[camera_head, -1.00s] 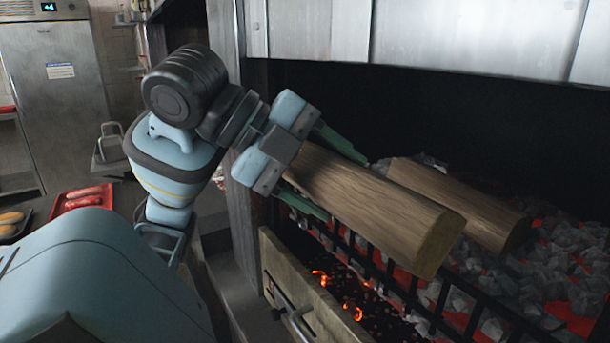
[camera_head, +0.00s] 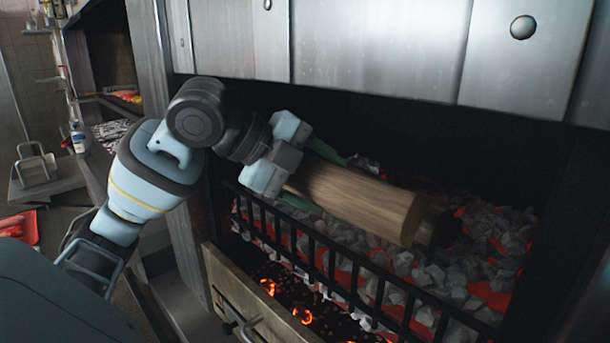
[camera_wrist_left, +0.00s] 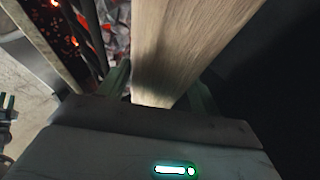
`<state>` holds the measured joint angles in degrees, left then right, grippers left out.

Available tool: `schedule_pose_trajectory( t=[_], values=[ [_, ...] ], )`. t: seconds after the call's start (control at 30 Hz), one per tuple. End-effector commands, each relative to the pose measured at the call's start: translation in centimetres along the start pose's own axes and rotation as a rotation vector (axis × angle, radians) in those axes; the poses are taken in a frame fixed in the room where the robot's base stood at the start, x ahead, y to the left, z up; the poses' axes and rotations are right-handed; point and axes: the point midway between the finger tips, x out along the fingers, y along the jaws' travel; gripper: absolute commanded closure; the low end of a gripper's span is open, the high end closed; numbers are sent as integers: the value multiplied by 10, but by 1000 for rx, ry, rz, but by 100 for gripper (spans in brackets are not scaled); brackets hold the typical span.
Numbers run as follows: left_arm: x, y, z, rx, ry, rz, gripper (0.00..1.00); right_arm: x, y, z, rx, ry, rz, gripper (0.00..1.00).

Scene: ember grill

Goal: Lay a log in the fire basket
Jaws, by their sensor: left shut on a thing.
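My left gripper (camera_head: 312,178) comes in from the left and is shut on one end of a split brown log (camera_head: 355,200). The log points right and slightly down, over the glowing coals inside the fire basket (camera_head: 322,257). I cannot tell whether it touches the coals. A second log (camera_head: 430,230) lies on the coals behind it, mostly hidden, with its darker end showing. In the left wrist view the held log (camera_wrist_left: 185,45) runs away from between the green fingers (camera_wrist_left: 160,88). My right gripper is not in view.
The basket's black front bars (camera_head: 290,240) stand before the grey and red coals. Below is an open ember drawer (camera_head: 238,300) with glowing bits. A metal hood (camera_head: 380,45) hangs above. Bare coals (camera_head: 480,255) lie to the right.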

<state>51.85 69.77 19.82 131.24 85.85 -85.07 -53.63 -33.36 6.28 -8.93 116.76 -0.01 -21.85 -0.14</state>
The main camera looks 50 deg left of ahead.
Motion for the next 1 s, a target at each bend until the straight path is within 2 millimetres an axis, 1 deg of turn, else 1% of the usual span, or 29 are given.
schedule_pose_trajectory(
  t=[0.03,0.2,0.43,0.63,0.97,1.0],
  values=[
    [6,3,3,-2,0,0,86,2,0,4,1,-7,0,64],
    [22,6,10,-2,0,-1,86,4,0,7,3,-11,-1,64],
    [39,10,17,-1,1,-4,86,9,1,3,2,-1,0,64],
    [46,12,20,0,0,-5,86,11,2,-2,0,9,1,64],
    [47,12,21,0,0,-5,86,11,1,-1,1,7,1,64],
    [47,12,21,0,0,-5,32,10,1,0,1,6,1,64]
  ],
)
